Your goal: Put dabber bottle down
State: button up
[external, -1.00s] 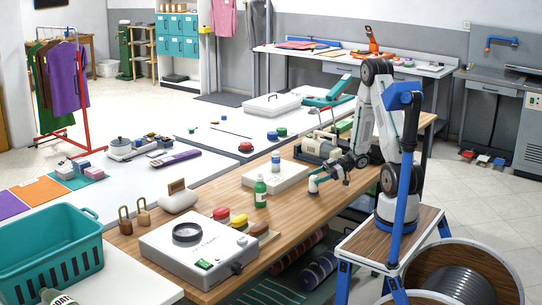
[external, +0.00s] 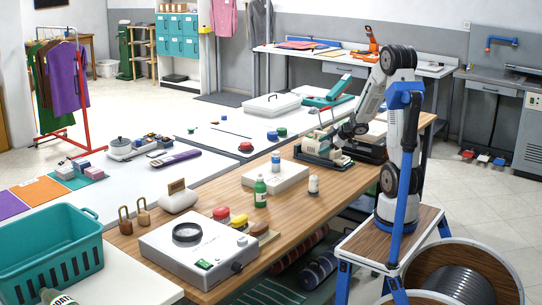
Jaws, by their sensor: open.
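A small white bottle with a dark band near its top, which I take for the dabber bottle (external: 314,186), stands upright on the wooden bench (external: 215,200), near its right edge. Nothing holds it. My gripper (external: 322,143) is open, above and behind the bottle and apart from it. In the picture it overlaps a grey-green device on the bench, so its exact fingertip gap is hard to make out.
Bare wood lies in front of the bottle, with several coloured knobs (external: 238,221) further left.

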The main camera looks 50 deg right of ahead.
jog(key=s+a+r+m+g+h, duration=0.35)
jog(key=s+r+m+h, duration=0.35)
jog(key=r, duration=0.4)
jog(key=s+a+m+g+y, duration=0.1)
jog(key=s+a+g+y, duration=0.4)
jog(key=s+a, duration=1.1)
jog(key=s, duration=0.4)
jog(key=shift+s+a+r+y, duration=0.15)
jog(key=shift+s+a+y, duration=0.15)
jog(key=shift+s+a, duration=0.1)
